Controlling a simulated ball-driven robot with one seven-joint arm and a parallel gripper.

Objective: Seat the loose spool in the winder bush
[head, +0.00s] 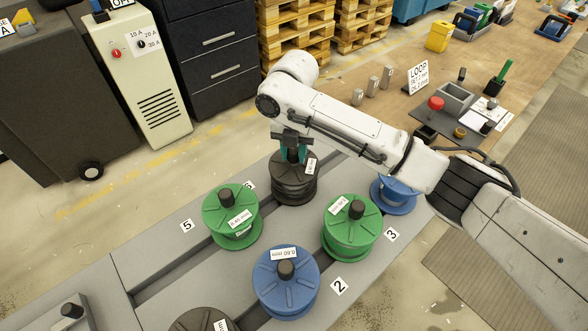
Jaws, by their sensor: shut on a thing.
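My gripper (293,152) is above the black spool (294,192) near the back of the grey bench and is shut on the top of it, around its central hub. The spool is upright with a white label on its top. Whether its base touches the bench surface or is lifted off it, I cannot tell. The arm reaches in from the right. I cannot make out the winder bush for certain. A grey block with a dark peg (72,311) shows at the bottom left.
Standing close around are a green spool (231,216) to the left, another green spool (352,229) to the right, a blue spool (286,283) in front, a blue spool (395,196) partly behind my arm, and a dark spool (203,321) cut off below.

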